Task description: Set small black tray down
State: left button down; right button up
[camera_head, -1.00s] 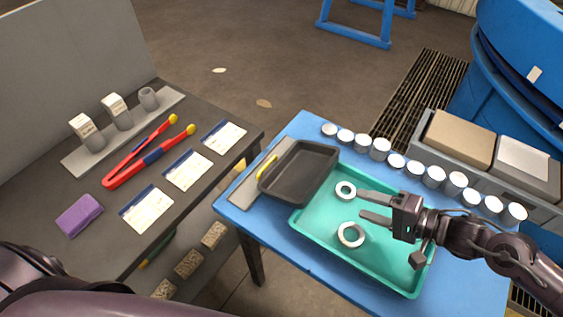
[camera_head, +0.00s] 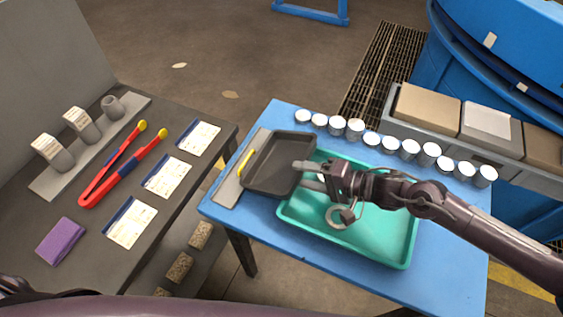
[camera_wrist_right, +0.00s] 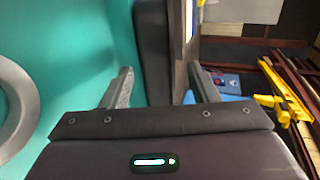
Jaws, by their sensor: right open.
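The small black tray (camera_head: 272,168) is on the blue table, at the left end of the teal tray (camera_head: 375,250). Its right side overlaps or abuts the teal tray's rim; I cannot tell which. My right gripper (camera_head: 299,174) is open at the black tray's right edge, with its fingers pointing left. In the right wrist view, a dark wall of the black tray (camera_wrist_right: 153,50) shows between the two spread fingers (camera_wrist_right: 160,85). I cannot tell whether they touch it. My left gripper is not in view.
A pale ring (camera_head: 338,217) lies in the teal tray; another is mostly hidden behind my gripper. Several white-topped cups (camera_head: 355,127) line the blue table's back edge. A grey plate with a yellow handle (camera_head: 245,163) lies left of the black tray. Red tongs (camera_head: 122,170) lie on the dark bench.

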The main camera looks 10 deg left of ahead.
jog(key=c, duration=1.1)
jog(key=shift+r, duration=0.1)
grip_shut()
notch_tip(320, 180, up, 23)
jog(key=w+a+m+t+h, duration=0.2)
jog(key=m+t, duration=0.1)
jog(key=s+d+f+m+t+h, duration=0.1)
jog(key=d+f+m+t+h, duration=0.2)
jog(key=d, duration=0.7)
jog(key=s+d+f+m+t+h, duration=0.1)
jog(key=d+f+m+t+h, duration=0.2)
jog(key=d+f+m+h, duration=0.3)
jog(key=d+m+h, duration=0.2)
jog(key=d, duration=0.2)
jog(key=shift+f+t+h, duration=0.3)
jog(key=shift+f+t, duration=0.1)
